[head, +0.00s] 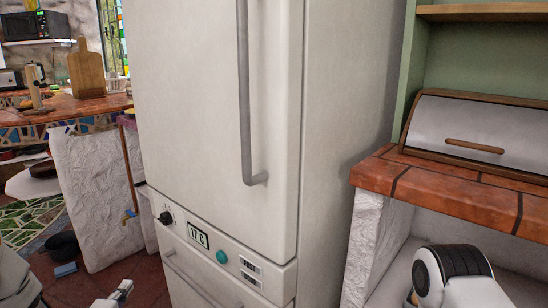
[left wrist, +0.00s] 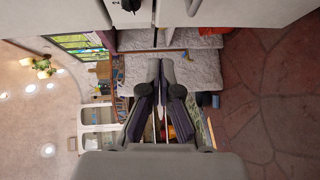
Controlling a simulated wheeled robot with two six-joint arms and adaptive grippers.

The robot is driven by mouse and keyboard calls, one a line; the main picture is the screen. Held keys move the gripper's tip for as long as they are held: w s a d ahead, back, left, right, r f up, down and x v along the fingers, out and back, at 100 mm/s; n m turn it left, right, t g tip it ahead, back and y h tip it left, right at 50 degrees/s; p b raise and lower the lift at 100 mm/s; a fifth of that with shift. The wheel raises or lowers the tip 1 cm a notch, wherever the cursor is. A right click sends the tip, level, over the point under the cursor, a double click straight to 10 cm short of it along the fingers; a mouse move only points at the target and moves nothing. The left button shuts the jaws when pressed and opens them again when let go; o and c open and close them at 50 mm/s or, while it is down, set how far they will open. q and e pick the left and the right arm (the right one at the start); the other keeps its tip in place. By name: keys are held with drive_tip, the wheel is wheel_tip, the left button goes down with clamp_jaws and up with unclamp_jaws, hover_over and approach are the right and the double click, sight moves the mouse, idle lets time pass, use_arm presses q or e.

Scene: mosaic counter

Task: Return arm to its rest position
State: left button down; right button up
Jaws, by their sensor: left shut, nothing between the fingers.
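My left gripper (head: 122,289) shows small at the bottom left of the head view, low in front of the fridge (head: 195,100). In the left wrist view the left gripper's (left wrist: 160,66) two dark fingers come together at their tips, with nothing between them. The gripper is clear of the fridge and the counter. Part of my right arm shows at the lower right of the head view, below the brick-edged counter. My right gripper is out of view.
The fridge, with its long grey handle (head: 245,100), fills the middle. A brick-edged counter (head: 440,185) with a bread box (head: 480,125) stands right. A tiled counter (head: 75,105) with a cutting board (head: 86,68) stands left. A dark pot (head: 62,245) is on the floor. Reddish floor (left wrist: 265,120) is open.

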use_arm(q)
drive_tip(key=s+d+r+m+g+h+p, duration=0.1)
drive_tip(key=s+d+r+m+g+p, duration=0.25)
drive_tip(key=s+d+p, duration=0.55)
drive_tip(key=s+d+r+m+g+h+p, duration=0.15)
drive_tip(key=s+g+p, duration=0.45)
drive_tip(key=p, duration=0.7)
drive_tip(key=s+m+g+y+p, duration=0.1)
drive_tip(key=s+m+g+p, duration=0.1)
drive_tip(key=s+m, duration=0.4)
drive_tip(key=s+d+m+g+y+p, duration=0.1)
drive_tip(key=s+m+g, duration=0.4)
drive_tip(key=s, duration=1.1)
drive_tip(key=shift+s+d+r+m+p, duration=0.15)
drive_tip(key=shift+s+d+m+p, duration=0.15)
drive_tip(key=shift+m+p, duration=0.35)
drive_tip(key=shift+w, duration=0.1)
